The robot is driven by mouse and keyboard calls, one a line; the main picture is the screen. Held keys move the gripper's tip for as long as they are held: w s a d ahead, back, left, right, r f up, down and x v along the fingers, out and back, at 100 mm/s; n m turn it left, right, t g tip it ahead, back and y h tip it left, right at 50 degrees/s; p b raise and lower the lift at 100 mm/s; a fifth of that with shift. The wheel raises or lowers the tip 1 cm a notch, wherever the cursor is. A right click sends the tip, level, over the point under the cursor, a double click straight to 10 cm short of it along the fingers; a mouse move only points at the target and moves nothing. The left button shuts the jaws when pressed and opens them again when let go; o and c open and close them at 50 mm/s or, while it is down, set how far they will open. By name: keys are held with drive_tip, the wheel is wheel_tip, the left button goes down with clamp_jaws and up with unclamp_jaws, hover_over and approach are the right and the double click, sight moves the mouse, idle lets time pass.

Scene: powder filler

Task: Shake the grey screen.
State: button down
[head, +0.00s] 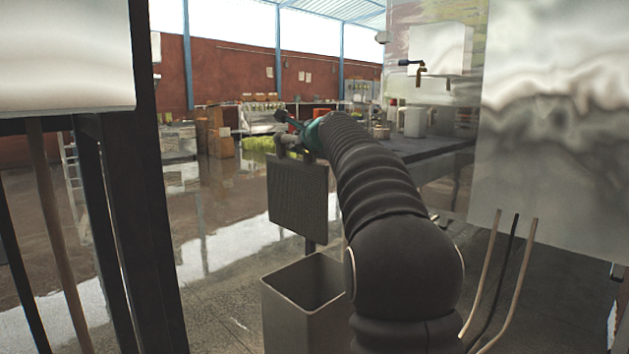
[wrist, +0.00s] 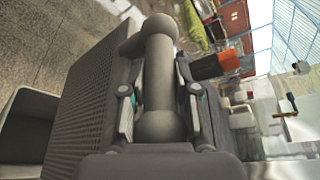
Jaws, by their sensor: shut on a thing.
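The grey screen (head: 298,200) is a flat, finely perforated panel hanging upright in the head view. It fills the left middle of the wrist view (wrist: 85,105). Its grey bar-shaped handle (wrist: 158,85) lies between the two fingers of my gripper (wrist: 158,100), which are shut on it. In the head view my gripper (head: 295,140) is at the top of the screen, partly hidden by my arm. The screen hangs above and slightly behind an open grey bin, apart from the floor.
The open grey bin (head: 305,300) stands on the floor below the screen; its rim also shows in the wrist view (wrist: 28,115). A dark frame (head: 150,200) stands at left. A metal panel (head: 550,130) and a dark counter (head: 430,148) are at right. Open floor lies left of the bin.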

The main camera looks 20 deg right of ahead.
drive_tip(key=d, duration=0.6)
drive_tip(key=shift+d+f, duration=0.15)
drive_tip(key=shift+f, duration=0.05)
idle(0.4)
